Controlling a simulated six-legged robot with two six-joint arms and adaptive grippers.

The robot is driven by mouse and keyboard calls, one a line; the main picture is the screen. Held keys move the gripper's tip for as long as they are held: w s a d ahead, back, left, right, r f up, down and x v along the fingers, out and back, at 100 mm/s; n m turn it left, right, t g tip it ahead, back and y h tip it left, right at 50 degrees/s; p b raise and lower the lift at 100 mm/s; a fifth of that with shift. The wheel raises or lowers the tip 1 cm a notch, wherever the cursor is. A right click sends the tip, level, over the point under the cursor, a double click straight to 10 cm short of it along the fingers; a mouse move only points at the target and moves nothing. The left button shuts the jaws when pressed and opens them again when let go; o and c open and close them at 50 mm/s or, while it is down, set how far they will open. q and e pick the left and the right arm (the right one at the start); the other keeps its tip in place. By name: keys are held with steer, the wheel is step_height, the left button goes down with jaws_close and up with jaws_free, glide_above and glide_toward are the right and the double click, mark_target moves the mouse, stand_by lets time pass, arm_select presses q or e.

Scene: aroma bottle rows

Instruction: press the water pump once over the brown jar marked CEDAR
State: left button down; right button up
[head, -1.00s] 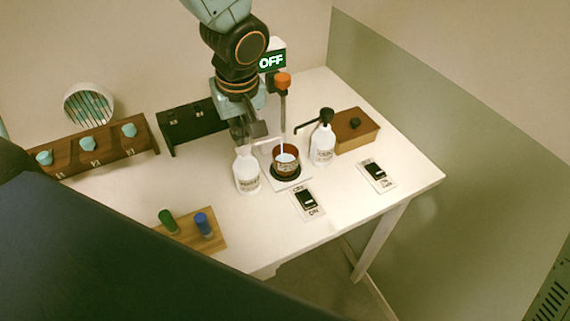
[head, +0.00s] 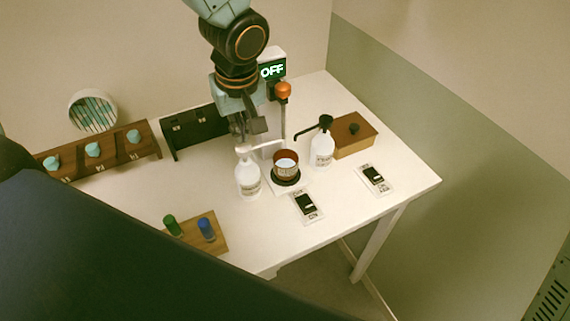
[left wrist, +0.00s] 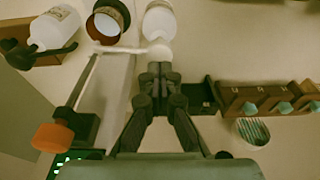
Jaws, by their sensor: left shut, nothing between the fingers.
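The brown jar (head: 287,170) stands upright on a black disc on a white base; its label is too small to read. It holds pale liquid. A white bottle with a white pump (head: 247,178) stands just left of it, its spout pointing over the jar. In the left wrist view the bottle (left wrist: 160,22) and the jar (left wrist: 107,19) are at the top. My left gripper (head: 245,134) is shut and empty, just above the white pump head; the wrist view also shows its fingers (left wrist: 160,70) near the pump head. My right gripper is not in view.
A white bottle with a black pump (head: 322,149) stands right of the jar, beside a wooden box (head: 354,134). Switch plates (head: 307,206) lie in front. Wooden racks stand left.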

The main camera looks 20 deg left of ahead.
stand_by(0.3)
arm_select(q)
steer(key=shift+r, duration=0.1)
step_height(320, 180, up, 6)
steer(key=p, duration=0.4)
steer(key=shift+p, duration=0.3)
stand_by(0.4)
